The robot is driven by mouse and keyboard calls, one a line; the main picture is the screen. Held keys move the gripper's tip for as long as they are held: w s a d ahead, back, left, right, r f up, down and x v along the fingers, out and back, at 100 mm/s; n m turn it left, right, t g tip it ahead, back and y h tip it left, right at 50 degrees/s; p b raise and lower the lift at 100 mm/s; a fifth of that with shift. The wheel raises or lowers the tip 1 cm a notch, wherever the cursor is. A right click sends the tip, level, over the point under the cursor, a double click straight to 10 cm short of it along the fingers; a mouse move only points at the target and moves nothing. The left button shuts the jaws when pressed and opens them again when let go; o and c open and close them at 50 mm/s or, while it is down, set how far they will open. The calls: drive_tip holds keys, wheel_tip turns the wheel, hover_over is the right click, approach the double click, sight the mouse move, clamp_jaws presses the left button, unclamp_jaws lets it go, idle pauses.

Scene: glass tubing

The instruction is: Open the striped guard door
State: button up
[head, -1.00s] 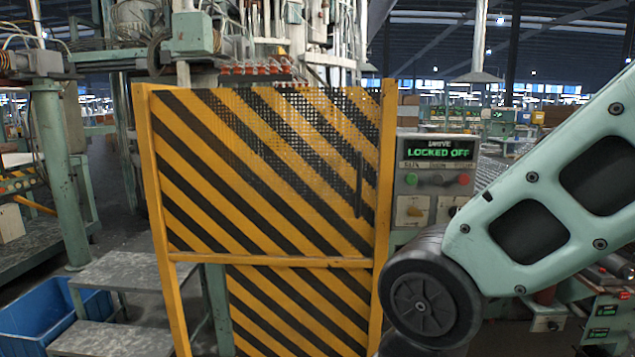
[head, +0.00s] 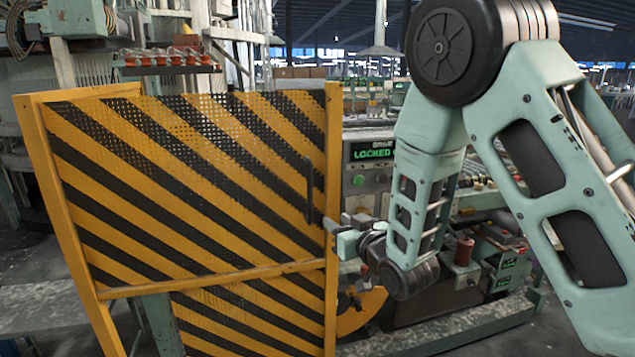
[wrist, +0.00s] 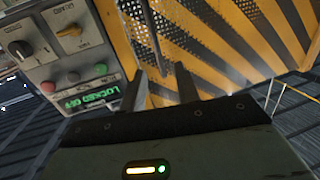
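The guard door (head: 190,190) has yellow and black diagonal stripes, with mesh at its upper right, and sits in a yellow frame. It looks shut. Its dark vertical bar handle (head: 310,190) is near the right edge; the handle also shows in the wrist view (wrist: 148,25). My gripper (head: 333,224) is just right of the handle's lower end, in front of the frame's right post. In the wrist view my gripper (wrist: 160,72) has its two dark fingers apart, and the handle's end appears between their tips. I cannot tell whether they touch it.
A control box (wrist: 55,45) with knobs, buttons and a green "LOCKED OFF" display is beside the door's right post; my arm partly covers it in the head view. Machinery with a red spool (head: 464,250) stands right of the door.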

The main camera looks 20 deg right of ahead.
sight(311, 192)
drive_tip(key=shift+t, duration=0.4)
drive_tip(key=w+p, duration=0.2)
drive_tip(key=w, duration=0.3)
drive_tip(key=w+a+p, duration=0.1)
drive_tip(key=w+p, duration=0.1)
drive_tip(key=w, duration=0.4)
drive_tip(key=w+a+r+p, duration=0.1)
drive_tip(key=w+p, duration=0.1)
drive_tip(key=w, duration=0.4)
drive_tip(key=shift+w+a+p, duration=0.15)
drive_tip(key=shift+w+p, duration=0.1)
drive_tip(key=shift+p, duration=0.05)
clamp_jaws()
